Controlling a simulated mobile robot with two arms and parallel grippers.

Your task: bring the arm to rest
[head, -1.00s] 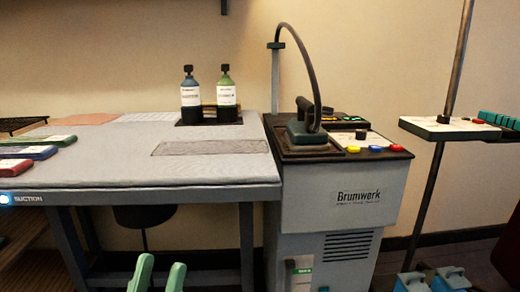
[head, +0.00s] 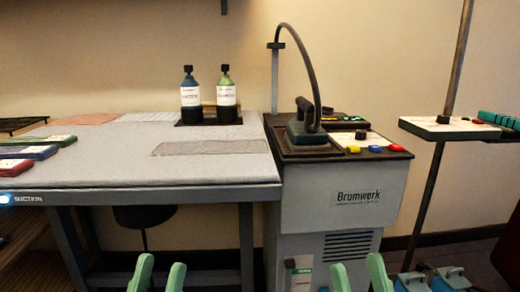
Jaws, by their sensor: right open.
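My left gripper (head: 157,276) shows at the bottom edge of the head view, as two green fingers standing apart with nothing between them. My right gripper (head: 360,276) shows at the bottom edge, right of the middle, in front of the grey Brumwerk unit. Its two green fingers are also apart and empty. Both grippers are low, below the level of the tabletop. The arms behind the fingers are out of the picture.
The grey padded table (head: 100,165) fills the left. A blue bottle (head: 190,91) and a green bottle (head: 226,94) stand on it at the back. The Brumwerk unit (head: 335,215) carries an iron (head: 306,134). A pole stand (head: 435,130) is at the right.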

